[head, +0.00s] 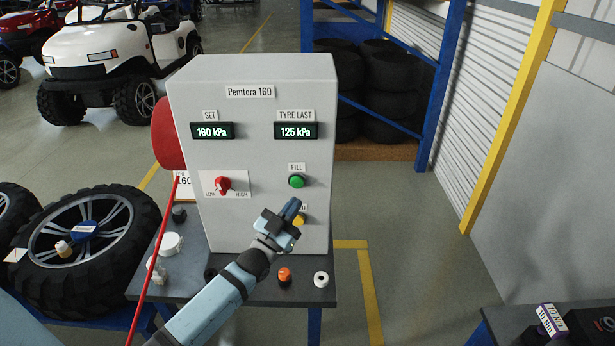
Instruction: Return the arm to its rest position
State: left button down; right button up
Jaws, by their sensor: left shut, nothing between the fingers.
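My left gripper (291,212) is shut and empty. It is in front of the lower right of the grey Pemtora 160 box (250,150), and its fingers overlap a yellow button (299,221) and part of that button's label. I cannot tell whether the fingertips touch the panel. My left arm (213,303) reaches up to it from the bottom edge. The box shows SET 160 kPa (212,131) and TYRE LAST 125 kPa (296,131). A green FILL button (297,181) and a red LOW/HIGH knob (222,185) are on its front. My right gripper is not in view.
The box stands on a dark table (322,293) with small caps and knobs, including an orange one (284,275) and a white ring (321,279). A red hose (152,260) hangs at left beside a large tyre (85,250).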

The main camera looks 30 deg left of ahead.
pick_arm(q)
jog(key=s+d+f+g+p, duration=0.3)
jog(key=s+d+f+g, duration=0.3)
jog(key=s, duration=0.6)
jog(key=s+d+f+g+p, duration=0.3)
jog(key=s+d+f+g, duration=0.3)
jog(key=s+d+f, duration=0.4)
jog(key=s+f, duration=0.1)
jog(key=s, duration=0.2)
jog(key=shift+d+n+h, duration=0.15)
jog(key=shift+n+h, duration=0.25)
jog(key=shift+w, duration=0.1)
dwell(0.7)
